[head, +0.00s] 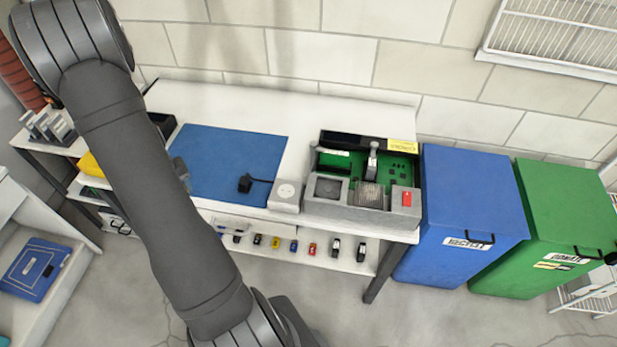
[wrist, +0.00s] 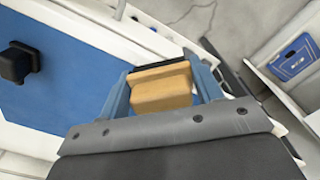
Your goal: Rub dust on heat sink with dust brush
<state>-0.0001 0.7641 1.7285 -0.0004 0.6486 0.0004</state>
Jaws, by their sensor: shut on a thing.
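My gripper (wrist: 160,78) shows in the wrist view with its two blue fingers shut on the dust brush (wrist: 163,90). The brush has a tan, wood-coloured body with a dark strip along its far edge. In the head view my arm hides the brush and most of the gripper. The finned heat sink (head: 370,196) sits in the open grey case (head: 345,213) at the right end of the table, beside a dark square part. Its top looks brownish. My gripper is well left of the heat sink, apart from it.
A blue mat (head: 235,160) covers the table's middle, with a small black object (head: 245,183) on it. Blue (head: 465,190) and green (head: 550,200) bins stand right of the table. A shelf below holds several small coloured items. A grey lever stands up by the heat sink.

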